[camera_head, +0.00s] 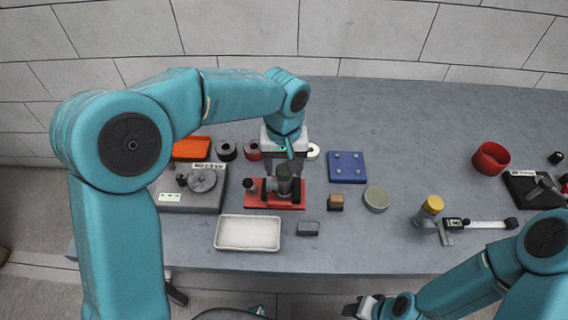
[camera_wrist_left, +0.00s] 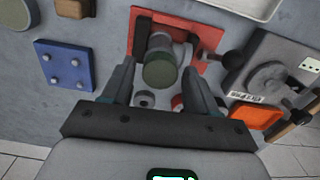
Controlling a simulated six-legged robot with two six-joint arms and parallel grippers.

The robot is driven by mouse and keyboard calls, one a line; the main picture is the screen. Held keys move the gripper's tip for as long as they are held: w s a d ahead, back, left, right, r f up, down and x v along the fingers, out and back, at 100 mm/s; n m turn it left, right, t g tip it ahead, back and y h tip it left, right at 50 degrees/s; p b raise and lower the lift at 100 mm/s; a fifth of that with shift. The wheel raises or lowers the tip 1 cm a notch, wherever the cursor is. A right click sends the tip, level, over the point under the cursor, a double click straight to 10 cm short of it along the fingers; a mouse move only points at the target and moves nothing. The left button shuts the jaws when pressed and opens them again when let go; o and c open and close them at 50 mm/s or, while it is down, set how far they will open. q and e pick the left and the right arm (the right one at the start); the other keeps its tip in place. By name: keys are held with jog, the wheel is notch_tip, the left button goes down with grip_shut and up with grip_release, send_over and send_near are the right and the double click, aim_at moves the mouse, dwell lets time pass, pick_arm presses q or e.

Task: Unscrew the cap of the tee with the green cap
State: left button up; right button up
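My left gripper (camera_head: 288,153) points down just above the cap. In the left wrist view the round green cap (camera_wrist_left: 160,72) lies between the two fingers of my left gripper (camera_wrist_left: 159,78). The fingers are apart, with gaps on both sides of the cap; I see no contact. My right gripper (camera_head: 362,308) is at the bottom edge of the head view, partly cut off.
A grey device (camera_head: 185,200) and a white tray (camera_head: 248,233) stand close left and in front. A blue block (camera_head: 347,167), a round greenish disc (camera_head: 377,198) and a yellow-capped fitting (camera_head: 430,208) lie to the right.

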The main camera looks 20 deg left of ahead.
pick_arm(q)
jog(key=shift+r+m+p, duration=0.15)
jog(key=shift+m+p, duration=0.35)
jog(key=shift+m, duration=1.7)
jog(key=shift+m+p, duration=0.65)
jog(key=shift+m, duration=0.35)
jog(key=m+p, duration=0.1)
jog(key=m, duration=0.2)
jog(key=shift+m+p, duration=0.5)
jog(key=shift+m, duration=1.7)
jog(key=shift+m+p, duration=0.8)
jog(key=shift+m, duration=0.2)
jog(key=m+p, duration=0.1)
jog(key=m, duration=0.1)
jog(key=shift+m, duration=0.4)
jog(key=shift+r+m+p, duration=0.1)
jog(key=shift+m+p, duration=0.55)
jog(key=shift+m, duration=0.55)
jog(key=shift+m+p, duration=0.3)
jog(key=shift+m, duration=0.7)
jog(key=shift+f, duration=0.25)
